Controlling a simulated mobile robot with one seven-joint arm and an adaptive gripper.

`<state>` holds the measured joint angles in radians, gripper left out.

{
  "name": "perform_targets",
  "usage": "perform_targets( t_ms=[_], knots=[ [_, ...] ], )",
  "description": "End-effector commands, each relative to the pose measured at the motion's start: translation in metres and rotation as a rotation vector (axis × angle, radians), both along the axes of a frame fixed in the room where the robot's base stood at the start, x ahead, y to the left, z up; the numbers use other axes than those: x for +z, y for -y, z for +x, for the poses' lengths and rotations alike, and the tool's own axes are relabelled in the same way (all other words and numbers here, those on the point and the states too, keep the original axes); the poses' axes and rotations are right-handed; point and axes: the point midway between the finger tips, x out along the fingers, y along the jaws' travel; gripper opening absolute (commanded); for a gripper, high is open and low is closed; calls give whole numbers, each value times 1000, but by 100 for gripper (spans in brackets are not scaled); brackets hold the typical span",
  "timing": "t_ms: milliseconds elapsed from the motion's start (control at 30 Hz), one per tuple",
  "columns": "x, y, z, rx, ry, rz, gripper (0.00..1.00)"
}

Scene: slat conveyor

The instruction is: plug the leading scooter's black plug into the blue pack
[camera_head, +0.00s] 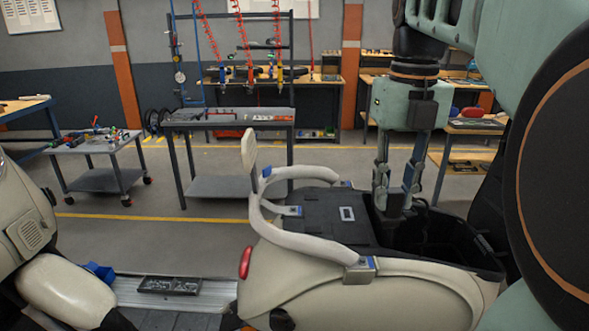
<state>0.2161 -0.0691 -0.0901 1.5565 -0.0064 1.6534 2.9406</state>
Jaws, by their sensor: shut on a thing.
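A cream scooter (330,290) stands on the slat conveyor, with white padded rails over a black top panel (318,225). At its right end is an open black compartment (455,254). My gripper (394,208) points straight down at the left part of this compartment, its fingertips level with the compartment's edge. It is shut on a small dark thing, which I take to be the black plug (393,203); its shape is hard to make out. I see no cable. The blue pack is not in sight; the compartment's inside is dark and mostly hidden by its walls.
A second cream scooter (65,290) stands at the left, with a blue piece (99,272) beside it. A dark tray of small parts (170,286) lies on the conveyor (212,295) between the scooters. Carts and benches stand farther back. The rails (300,230) run left of my gripper.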

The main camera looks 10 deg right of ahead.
Motion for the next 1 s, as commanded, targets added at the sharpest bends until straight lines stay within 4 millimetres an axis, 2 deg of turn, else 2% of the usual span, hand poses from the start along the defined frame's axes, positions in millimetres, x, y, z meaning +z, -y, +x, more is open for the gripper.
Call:
perform_targets(
  t_ms=[467,867,1000],
  knots=[
    [0,1,0,-87,0,1,0],
    [0,0,0,-94,0,0,0],
    [1,10,1,-95,-1,1,0]
  ],
)
